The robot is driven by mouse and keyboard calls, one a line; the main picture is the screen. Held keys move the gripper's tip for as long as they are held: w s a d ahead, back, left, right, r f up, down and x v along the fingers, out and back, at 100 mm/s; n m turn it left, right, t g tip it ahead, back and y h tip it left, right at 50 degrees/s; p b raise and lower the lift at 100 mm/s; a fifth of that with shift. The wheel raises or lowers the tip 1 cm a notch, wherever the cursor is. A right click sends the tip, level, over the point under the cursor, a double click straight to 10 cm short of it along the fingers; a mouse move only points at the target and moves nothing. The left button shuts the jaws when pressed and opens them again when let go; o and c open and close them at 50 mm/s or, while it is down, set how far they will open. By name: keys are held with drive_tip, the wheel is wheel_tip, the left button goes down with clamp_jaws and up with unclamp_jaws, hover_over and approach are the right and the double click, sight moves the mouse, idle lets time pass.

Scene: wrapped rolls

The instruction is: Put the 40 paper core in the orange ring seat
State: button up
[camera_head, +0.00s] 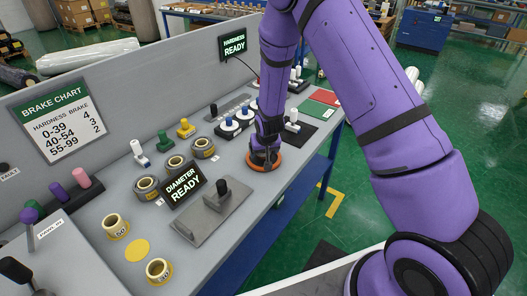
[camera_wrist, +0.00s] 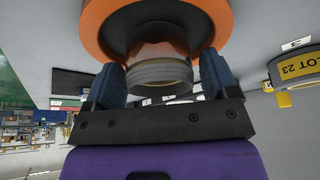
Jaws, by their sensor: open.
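The orange ring seat (camera_head: 264,166) stands on the grey bench below my gripper (camera_head: 266,146); it also fills the top of the wrist view (camera_wrist: 95,25). A paper core (camera_wrist: 160,74) stands within the ring in the wrist view, between the two blue fingers of my gripper (camera_wrist: 160,82). The fingers are open, one on each side of the core. The number on this core is hidden. In the head view my gripper mostly hides the core. Cores marked 50 (camera_head: 116,227) and 30 (camera_head: 159,271) stand at the front left, with a bare yellow disc (camera_head: 137,250) between them.
Several wrapped rolls (camera_head: 147,188) stand left of the ring, behind the DIAMETER READY sign (camera_head: 183,187). A grey fixture with a black knob (camera_head: 222,188) is at the front. A LOT 23 roll (camera_wrist: 298,70) is at the right of the wrist view.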

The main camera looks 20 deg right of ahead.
drive_tip(key=v, duration=1.2)
drive_tip(key=s+d+v, duration=0.1)
drive_tip(key=d+v, duration=0.1)
drive_tip(key=v, duration=1)
drive_tip(key=s+d+f+v, duration=0.1)
drive_tip(key=d+v, duration=0.1)
drive_tip(key=v, duration=1)
drive_tip(key=s+d+r, duration=0.1)
drive_tip(key=s+r, duration=0.4)
drive_tip(key=s, duration=0.6)
drive_tip(key=s+d+r, duration=0.2)
drive_tip(key=s+r, duration=0.3)
drive_tip(key=s, duration=0.6)
drive_tip(key=shift+d+r+n+t, duration=0.2)
drive_tip(key=shift+d+n+t, duration=0.1)
drive_tip(key=shift+t, duration=0.1)
